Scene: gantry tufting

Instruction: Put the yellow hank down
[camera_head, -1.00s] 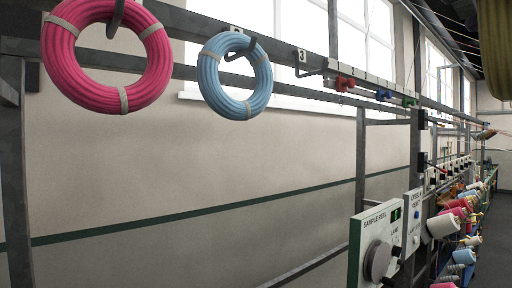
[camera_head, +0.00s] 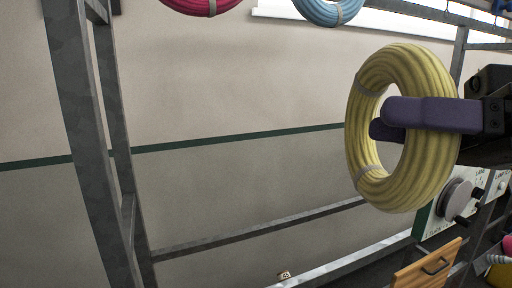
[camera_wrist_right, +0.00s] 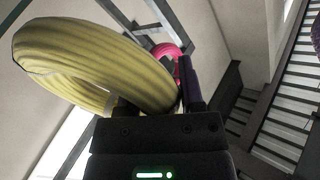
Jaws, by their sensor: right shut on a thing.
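The yellow hank (camera_head: 440,75) is a thick ring of yellow cord with pale ties, at the right of the head view. My right gripper (camera_head: 385,118) comes in from the right with its purple fingers shut on the ring's near-right side. The hank hangs in the air, upright, in front of the rack and wall. It also fills the upper left of the right wrist view (camera_wrist_right: 75,50), close to the gripper (camera_wrist_right: 155,95). Part of the hank is hidden behind the fingers. My left gripper is not in view.
A pink hank (camera_head: 205,5) and a blue hank (camera_head: 330,10) show at the top edge. A grey metal frame (camera_head: 85,130) stands at left. A panel with a grey knob (camera_head: 455,197) and a wooden box front with a handle (camera_head: 425,268) are at lower right.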

